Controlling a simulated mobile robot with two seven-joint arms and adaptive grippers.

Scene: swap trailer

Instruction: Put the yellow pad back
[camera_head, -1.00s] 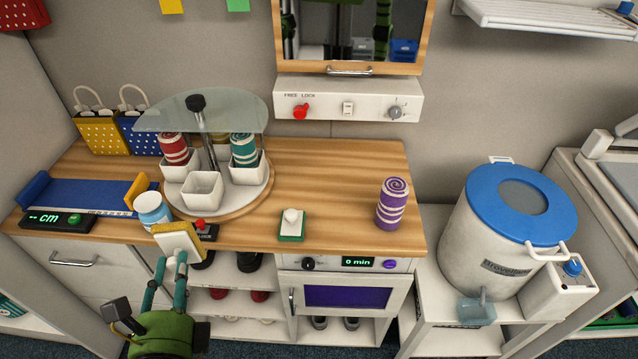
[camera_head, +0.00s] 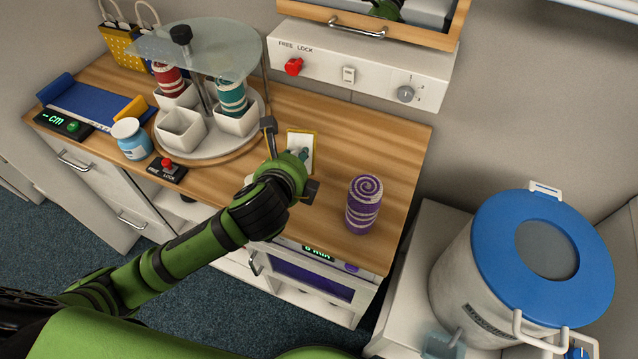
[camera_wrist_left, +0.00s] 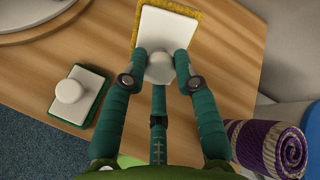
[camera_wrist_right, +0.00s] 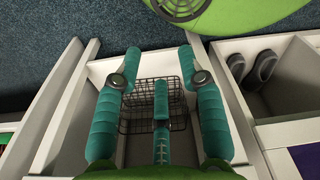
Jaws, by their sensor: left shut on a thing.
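The yellow pad (camera_head: 300,138) is a white plate with a yellow rim and a white round knob. My left gripper (camera_head: 298,154) is shut on the knob, over the wooden counter right of the round carousel. In the left wrist view the pad (camera_wrist_left: 165,28) lies past the fingertips (camera_wrist_left: 160,66), knob between them. I cannot tell whether the pad touches the counter. A similar green-edged pad (camera_wrist_left: 80,95) lies on the counter to its left; in the head view my arm mostly hides it. My right gripper (camera_wrist_right: 159,58) is open and empty, above a wire basket.
A purple-and-white roll (camera_head: 363,204) stands on the counter (camera_head: 385,150) to the right. The carousel (camera_head: 200,148) with white cups and a glass top is left. A blue-lidded drum (camera_head: 500,290) stands beyond the counter's right end. The counter behind the pad is clear.

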